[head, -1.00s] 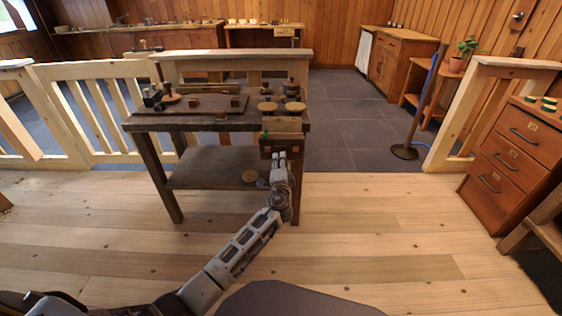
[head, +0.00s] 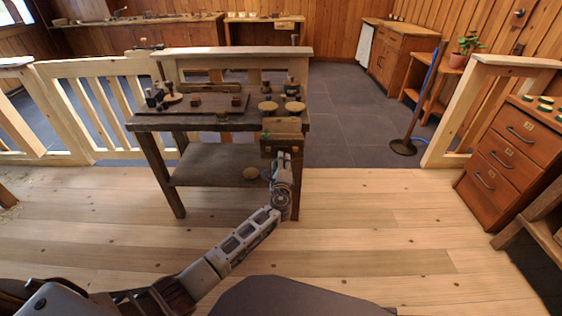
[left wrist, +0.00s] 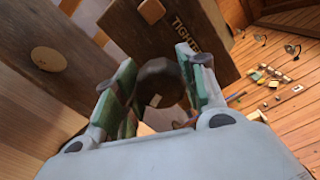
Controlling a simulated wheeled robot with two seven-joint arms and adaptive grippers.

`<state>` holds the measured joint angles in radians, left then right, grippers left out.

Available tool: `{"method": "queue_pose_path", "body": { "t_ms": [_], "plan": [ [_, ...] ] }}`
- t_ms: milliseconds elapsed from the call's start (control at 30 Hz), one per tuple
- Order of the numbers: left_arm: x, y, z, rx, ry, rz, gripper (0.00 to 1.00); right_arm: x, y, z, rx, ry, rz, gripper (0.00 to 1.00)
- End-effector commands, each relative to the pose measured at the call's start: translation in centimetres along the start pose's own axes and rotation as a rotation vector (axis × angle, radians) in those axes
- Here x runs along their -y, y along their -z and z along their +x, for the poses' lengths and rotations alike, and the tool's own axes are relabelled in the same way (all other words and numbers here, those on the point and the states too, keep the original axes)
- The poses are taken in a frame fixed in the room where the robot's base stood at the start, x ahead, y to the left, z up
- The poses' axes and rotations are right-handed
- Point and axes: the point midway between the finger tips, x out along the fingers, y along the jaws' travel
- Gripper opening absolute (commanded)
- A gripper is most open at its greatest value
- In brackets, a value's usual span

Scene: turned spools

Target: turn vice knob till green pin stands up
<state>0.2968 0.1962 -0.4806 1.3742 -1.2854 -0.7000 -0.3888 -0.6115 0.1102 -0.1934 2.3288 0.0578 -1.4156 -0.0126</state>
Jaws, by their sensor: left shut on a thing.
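The wooden vice (head: 281,130) is mounted at the right front corner of the workbench. A small green spot, likely the pin (head: 266,134), shows at its left side, too small to tell whether it stands up. My left gripper (head: 282,158) reaches the vice front from below. In the left wrist view my left gripper (left wrist: 157,90) is shut on the dark round vice knob (left wrist: 158,82), with one green-padded finger on each side. Beside it is a dark wooden face with lettering that seems to begin "TIGHT" (left wrist: 187,20). My right gripper is not in view.
The workbench (head: 150,124) carries a dark board with small blocks, and round wooden pieces near the vice (head: 268,107). A drawer cabinet (head: 505,150) stands at the right. The plank floor in front is clear.

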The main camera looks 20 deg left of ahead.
Motion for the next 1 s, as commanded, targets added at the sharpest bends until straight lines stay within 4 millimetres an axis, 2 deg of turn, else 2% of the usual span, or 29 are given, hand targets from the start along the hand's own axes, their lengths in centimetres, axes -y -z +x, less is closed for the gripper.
{"method": "queue_pose_path", "body": {
  "t_ms": [33, 400, 933, 967, 1000],
  "plan": [
    [-0.3, 0.5, -0.4, -0.01, -0.007, 0.036, 0.17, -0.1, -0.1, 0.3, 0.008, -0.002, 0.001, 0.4],
    [-0.5, 0.6, -0.5, -0.012, -0.008, 0.234, 0.17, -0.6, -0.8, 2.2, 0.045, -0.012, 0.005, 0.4],
    [-0.6, 0.6, -0.5, -0.012, -0.008, 0.264, 0.17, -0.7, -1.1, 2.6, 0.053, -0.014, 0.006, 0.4],
    [-0.6, 0.6, -0.5, -0.012, -0.008, 0.264, 0.43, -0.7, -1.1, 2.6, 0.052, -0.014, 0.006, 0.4],
    [-0.6, 0.6, -0.4, -0.012, -0.008, 0.264, 0.48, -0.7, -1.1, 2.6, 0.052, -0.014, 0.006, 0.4]
  ]
}}
